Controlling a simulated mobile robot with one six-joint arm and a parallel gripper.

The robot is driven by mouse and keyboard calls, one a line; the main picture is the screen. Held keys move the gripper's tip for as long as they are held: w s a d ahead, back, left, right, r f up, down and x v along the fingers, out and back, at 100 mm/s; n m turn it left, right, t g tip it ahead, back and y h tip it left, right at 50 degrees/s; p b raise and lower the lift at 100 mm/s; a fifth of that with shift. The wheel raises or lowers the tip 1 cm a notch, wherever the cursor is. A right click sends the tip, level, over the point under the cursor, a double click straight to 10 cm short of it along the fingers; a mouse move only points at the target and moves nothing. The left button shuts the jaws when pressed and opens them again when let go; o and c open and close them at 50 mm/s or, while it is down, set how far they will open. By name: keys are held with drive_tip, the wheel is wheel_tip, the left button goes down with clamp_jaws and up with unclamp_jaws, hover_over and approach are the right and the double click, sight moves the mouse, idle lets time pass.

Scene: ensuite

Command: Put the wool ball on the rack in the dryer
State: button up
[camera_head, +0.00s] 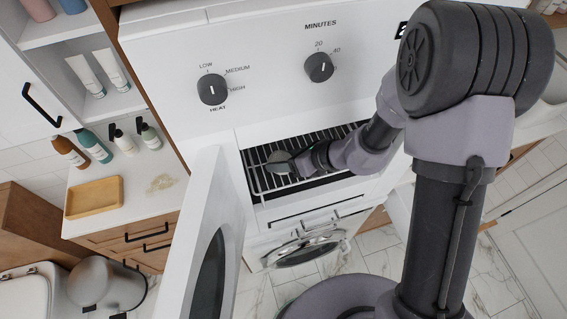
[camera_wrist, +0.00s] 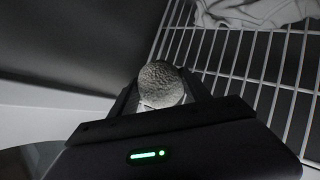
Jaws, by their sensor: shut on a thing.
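The wool ball (camera_wrist: 161,84) is a grey, rough-textured ball. It sits between the fingers of my gripper (camera_wrist: 165,95), which is shut on it. In the head view, the ball (camera_head: 280,158) and my gripper (camera_head: 292,164) are inside the open dryer (camera_head: 215,135), over the left part of the wire rack (camera_head: 262,181). In the wrist view, the rack (camera_wrist: 232,62) lies beyond and to the right of the ball. I cannot tell whether the ball touches the rack. The dryer door (camera_head: 205,235) stands open to the left.
A pale crumpled cloth (camera_wrist: 250,12) shows at the top of the wrist view, by the rack. Below the dryer is a round-doored machine (camera_head: 305,248). A counter (camera_head: 150,200) with bottles and a wooden tray (camera_head: 94,197) is at left.

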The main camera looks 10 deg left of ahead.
wheel_tip(320, 180, down, 3)
drive_tip(key=shift+a+f, duration=0.1)
drive_tip(key=shift+w+f, duration=0.1)
drive_tip(key=shift+f, duration=0.1)
drive_tip(key=o, duration=1.3)
drive_tip(key=shift+f+b, duration=0.1)
drive_tip(key=shift+b, duration=0.2)
drive_tip(key=shift+o, duration=0.2)
